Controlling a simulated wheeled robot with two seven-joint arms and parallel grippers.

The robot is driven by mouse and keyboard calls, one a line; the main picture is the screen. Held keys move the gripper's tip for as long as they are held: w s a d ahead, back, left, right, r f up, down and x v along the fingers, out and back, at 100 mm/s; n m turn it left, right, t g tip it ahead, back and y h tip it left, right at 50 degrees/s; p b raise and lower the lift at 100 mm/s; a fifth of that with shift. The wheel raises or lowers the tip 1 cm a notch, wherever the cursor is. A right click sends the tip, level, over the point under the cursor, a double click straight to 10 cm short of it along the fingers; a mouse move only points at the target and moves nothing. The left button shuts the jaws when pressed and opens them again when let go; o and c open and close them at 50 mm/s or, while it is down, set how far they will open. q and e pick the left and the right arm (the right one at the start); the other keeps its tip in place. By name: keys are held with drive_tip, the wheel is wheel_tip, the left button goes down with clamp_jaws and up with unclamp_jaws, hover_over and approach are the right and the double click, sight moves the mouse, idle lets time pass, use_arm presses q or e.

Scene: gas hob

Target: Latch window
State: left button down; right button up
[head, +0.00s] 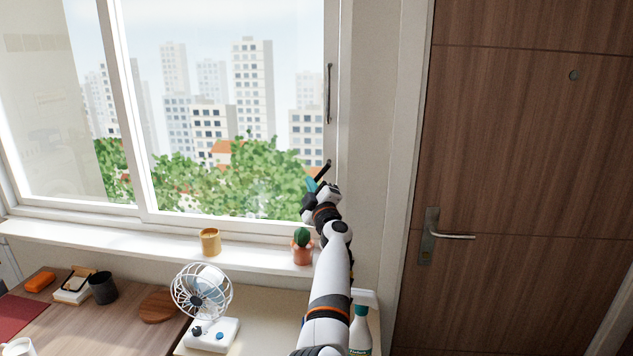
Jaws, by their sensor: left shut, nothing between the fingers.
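The window (131,120) is a white-framed sliding window above a white sill. A slim grey upright handle (329,93) sits on the right side frame of its right pane. That pane's right edge lies along the window's right jamb; I cannot tell whether it is latched. My left gripper (325,167) is shut and empty, raised in front of the lower right part of the window. Its fingertips point up, below the handle and apart from it in the picture. My forearm hides part of the sill's right end. My right gripper is not in view.
A potted cactus (302,247) stands on the sill close beside my arm, with a yellow cup (210,241) further left. A white fan (202,292) and a spray bottle (360,330) stand below. A brown door (520,150) is at right.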

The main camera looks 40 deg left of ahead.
use_arm(q)
drive_tip(key=d+n+g+p, duration=0.1)
drive_tip(key=n, duration=0.1)
drive_tip(key=w+f+n+g+h+p, duration=0.1)
drive_tip(key=n, duration=0.1)
drive_tip(key=d+n+h+p, duration=0.1)
drive_tip(key=n+p, duration=0.1)
drive_tip(key=n, duration=0.1)
drive_tip(key=shift+w+d+f+g, duration=0.25)
drive_tip(key=shift+w+d+g, duration=0.1)
drive_tip(key=shift+g, duration=0.05)
idle(0.6)
